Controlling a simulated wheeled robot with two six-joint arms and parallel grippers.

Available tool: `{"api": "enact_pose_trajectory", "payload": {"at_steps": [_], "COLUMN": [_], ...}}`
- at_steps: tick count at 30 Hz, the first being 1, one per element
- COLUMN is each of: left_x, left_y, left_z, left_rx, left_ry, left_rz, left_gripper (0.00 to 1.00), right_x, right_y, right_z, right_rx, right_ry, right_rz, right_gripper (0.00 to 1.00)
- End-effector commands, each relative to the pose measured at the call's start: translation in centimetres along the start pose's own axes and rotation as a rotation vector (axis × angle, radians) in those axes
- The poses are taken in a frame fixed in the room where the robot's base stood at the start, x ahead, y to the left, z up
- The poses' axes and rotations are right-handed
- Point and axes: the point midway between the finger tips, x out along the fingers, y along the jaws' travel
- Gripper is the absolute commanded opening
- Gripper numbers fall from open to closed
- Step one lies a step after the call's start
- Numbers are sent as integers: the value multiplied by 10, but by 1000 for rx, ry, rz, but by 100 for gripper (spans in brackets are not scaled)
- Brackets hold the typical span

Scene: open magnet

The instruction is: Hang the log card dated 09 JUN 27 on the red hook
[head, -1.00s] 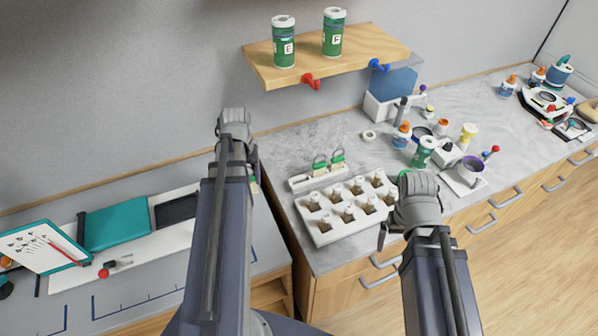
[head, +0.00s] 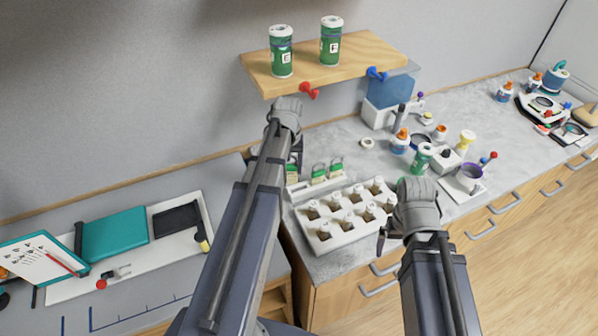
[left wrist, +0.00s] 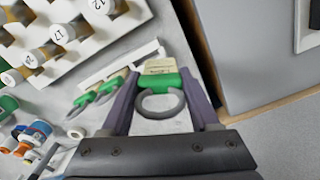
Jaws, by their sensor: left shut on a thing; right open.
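My left gripper (left wrist: 160,88) is shut on a log card (left wrist: 158,68) with a pale face, a green top band and a grey ring. Its date is too small to read. In the head view this card (head: 292,173) shows just below the gripper, left of two similar green-topped cards (head: 319,173) in a white rack (head: 303,190). The red hook (head: 309,91) is on the front edge of the wooden shelf, empty, above and slightly right of my left gripper. My right gripper (head: 385,235) is open and empty near the counter's front edge.
Green canisters (head: 281,52) stand on the wooden shelf (head: 355,58), which also bears a blue hook (head: 376,73). A white tray of vials (head: 345,215) sits on the counter below.

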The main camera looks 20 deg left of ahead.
Motion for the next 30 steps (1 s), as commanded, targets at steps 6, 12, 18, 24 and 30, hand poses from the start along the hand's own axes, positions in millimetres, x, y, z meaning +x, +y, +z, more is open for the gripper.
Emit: {"api": "enact_pose_trajectory", "payload": {"at_steps": [6, 12, 18, 24, 30], "left_x": [0, 0, 16, 37, 35], "left_y": [17, 20, 29, 29, 29], "left_z": [-7, -8, -12, -12, -12], "left_rx": [0, -1, 0, -1, -1], "left_ry": [0, 0, 0, 0, 0], "left_rz": [0, 0, 0, 0, 0], "left_gripper": [9, 9, 9, 9, 9], "right_x": [0, 0, 16, 37, 35], "right_y": [0, 0, -2, -3, -3], "right_z": [0, 0, -1, -2, -2], "right_rx": [0, 0, -2, -5, -5], "right_ry": [0, 0, 0, 0, 0], "right_rz": [0, 0, 0, 1, 1], "right_gripper": [100, 100, 100, 100, 100]}}
